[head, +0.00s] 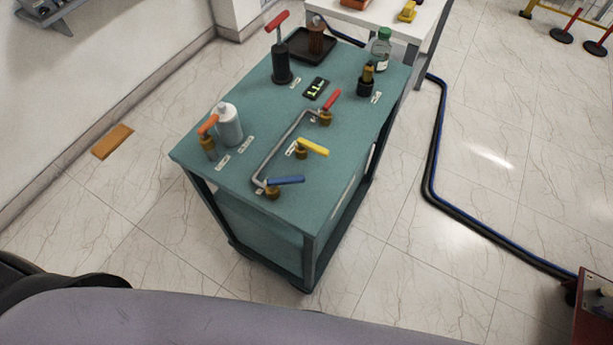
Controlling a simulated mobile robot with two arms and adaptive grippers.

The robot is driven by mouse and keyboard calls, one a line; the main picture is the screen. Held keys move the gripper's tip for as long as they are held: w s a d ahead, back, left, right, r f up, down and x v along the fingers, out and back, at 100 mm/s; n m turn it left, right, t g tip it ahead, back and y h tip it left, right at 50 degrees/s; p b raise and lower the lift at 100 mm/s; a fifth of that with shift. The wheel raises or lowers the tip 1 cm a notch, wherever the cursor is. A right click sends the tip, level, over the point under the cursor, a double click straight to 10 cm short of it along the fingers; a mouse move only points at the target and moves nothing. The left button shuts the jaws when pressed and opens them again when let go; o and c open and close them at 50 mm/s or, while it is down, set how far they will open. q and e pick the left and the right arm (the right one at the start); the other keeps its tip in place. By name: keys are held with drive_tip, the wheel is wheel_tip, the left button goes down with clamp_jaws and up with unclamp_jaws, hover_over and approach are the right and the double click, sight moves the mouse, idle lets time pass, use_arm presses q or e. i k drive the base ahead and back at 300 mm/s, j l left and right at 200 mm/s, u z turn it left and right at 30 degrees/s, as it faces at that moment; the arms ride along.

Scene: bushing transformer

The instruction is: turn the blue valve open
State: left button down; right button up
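The blue valve (286,180) is a brass fitting with a blue lever handle. It sits at the near end of a teal cart's top (229,174), at one end of a bent grey pipe (276,152). Its lever points to the right in the head view. A yellow-handled valve (312,147) stands just beyond it, and a red-handled valve (331,101) is at the pipe's far end. Neither of my grippers shows in the head view.
On the cart also stand a white bottle (228,125), an orange-handled item (208,133), a black device with a red handle (281,62), a small display (316,88) and a green-capped bottle (381,50). Hoses (432,150) run along the floor at right. Floor around the cart's front is clear.

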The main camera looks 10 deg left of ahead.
sight(271, 182)
drive_tip(key=k+l, duration=0.2)
drive_tip(key=l, duration=0.2)
drive_tip(key=k+l, duration=0.2)
drive_tip(key=l, duration=0.2)
drive_tip(key=k+l+u, duration=0.1)
drive_tip(key=l, duration=0.25)
drive_tip(key=k, duration=0.1)
